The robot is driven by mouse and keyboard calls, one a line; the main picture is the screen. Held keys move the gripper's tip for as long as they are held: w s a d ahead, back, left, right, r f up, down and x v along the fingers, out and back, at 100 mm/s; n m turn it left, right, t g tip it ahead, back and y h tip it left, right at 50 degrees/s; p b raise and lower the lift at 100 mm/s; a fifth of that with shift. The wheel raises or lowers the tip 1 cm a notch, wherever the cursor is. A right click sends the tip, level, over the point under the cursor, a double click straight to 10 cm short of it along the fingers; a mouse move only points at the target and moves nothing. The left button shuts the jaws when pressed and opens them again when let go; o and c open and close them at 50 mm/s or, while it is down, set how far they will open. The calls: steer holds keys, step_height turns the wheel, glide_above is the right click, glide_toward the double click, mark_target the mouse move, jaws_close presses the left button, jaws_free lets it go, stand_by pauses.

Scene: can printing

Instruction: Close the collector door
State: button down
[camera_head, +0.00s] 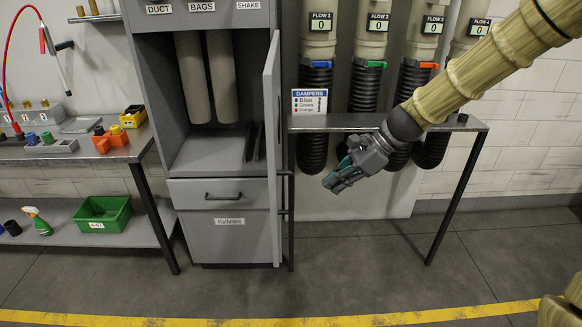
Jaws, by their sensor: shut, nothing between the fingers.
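The grey collector cabinet (160,90) stands left of centre, with two tan bags (207,78) hanging inside. Its grey collector door (271,100) is open on the right side, swung out toward me and seen nearly edge-on. Dark handle-like parts show at the door's right side, low down. My gripper (333,183) is shut and empty. It is to the right of the door, apart from it, in front of the narrow table.
The narrow dark table (388,122) stands just right of the door, with flow tubes and black hoses behind it. A drawer (221,193) is shut below the cabinet opening. A workbench (80,155) with small parts and a green bin (103,212) is at left. The floor in front is clear.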

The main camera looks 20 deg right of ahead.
mark_target(292, 186)
step_height(292, 186, up, 6)
steer(key=f+p, duration=0.1)
steer(key=shift+y, duration=0.4)
steer(key=shift+w+a+f+p, duration=0.7)
steer(key=shift+a+f, duration=0.4)
steer(key=shift+a, duration=0.65)
steer(key=shift+w+a+f+p, duration=0.65)
steer(key=shift+a+f, duration=0.4)
steer(key=shift+a, duration=0.65)
steer(key=shift+w+a+f+p, duration=0.55)
steer(key=shift+a+f+p, duration=0.45)
steer(key=shift+a, duration=0.75)
steer(key=shift+f, duration=0.1)
